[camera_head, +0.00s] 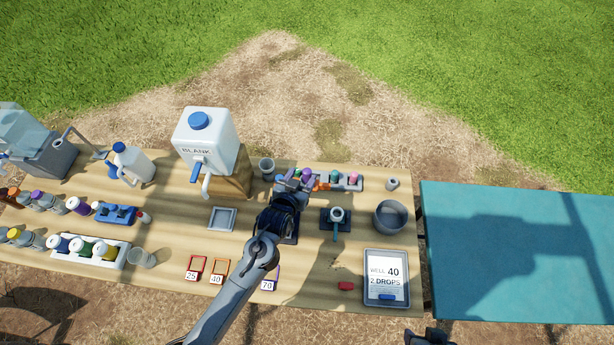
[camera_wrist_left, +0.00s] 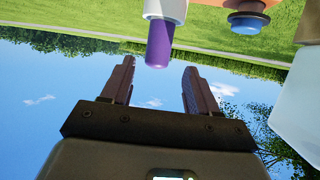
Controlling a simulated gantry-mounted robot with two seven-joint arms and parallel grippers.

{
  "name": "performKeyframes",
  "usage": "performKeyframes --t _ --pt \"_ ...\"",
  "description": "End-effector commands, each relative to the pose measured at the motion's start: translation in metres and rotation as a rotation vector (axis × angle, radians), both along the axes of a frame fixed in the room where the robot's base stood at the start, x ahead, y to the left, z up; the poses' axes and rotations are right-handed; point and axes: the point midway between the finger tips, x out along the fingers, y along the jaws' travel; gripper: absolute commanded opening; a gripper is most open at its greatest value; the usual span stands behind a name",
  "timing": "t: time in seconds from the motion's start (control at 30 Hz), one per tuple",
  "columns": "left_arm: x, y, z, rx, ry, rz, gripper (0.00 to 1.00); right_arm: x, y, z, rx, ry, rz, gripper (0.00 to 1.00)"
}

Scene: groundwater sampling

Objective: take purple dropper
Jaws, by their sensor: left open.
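The purple dropper (camera_head: 306,173) stands in the dropper rack (camera_head: 322,186) at the back of the table, partly covered by my left gripper. In the left wrist view its purple bulb (camera_wrist_left: 159,45) hangs from a white collar, with its end between the fingertips. My left gripper (camera_head: 296,180) is open around the bulb end, with clear gaps on both sides in the left wrist view (camera_wrist_left: 159,66). A green-topped dropper (camera_head: 333,175) and a pink-topped dropper (camera_head: 353,177) stand to the right. A dark part of my right arm (camera_head: 430,338) shows at the bottom edge; its jaws cannot be made out.
A white BLANK jug (camera_head: 207,138) stands on a wooden block to the left. A grey cup (camera_head: 266,168) is close left of the gripper. A grey bowl (camera_head: 391,216) and a tablet (camera_head: 386,277) are at the right. Bottles fill the left end.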

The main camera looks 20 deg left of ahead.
Motion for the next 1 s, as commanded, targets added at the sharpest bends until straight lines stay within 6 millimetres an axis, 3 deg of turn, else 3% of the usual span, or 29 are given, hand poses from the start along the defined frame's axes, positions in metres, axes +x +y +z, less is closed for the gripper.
performKeyframes --t 0.3,0.67,1.0 --pt "0.031 -0.004 -0.016 0.001 -0.001 0.000 0.60 0.000 0.000 0.005 -0.001 0.000 0.000 0.43" --pt "0.037 -0.003 -0.019 0.000 -0.001 0.000 0.60 0.001 0.002 0.005 0.009 -0.001 -0.007 0.43" --pt "0.037 -0.003 -0.019 0.000 0.000 0.000 0.09 0.001 0.002 0.005 0.010 -0.001 -0.007 0.43"
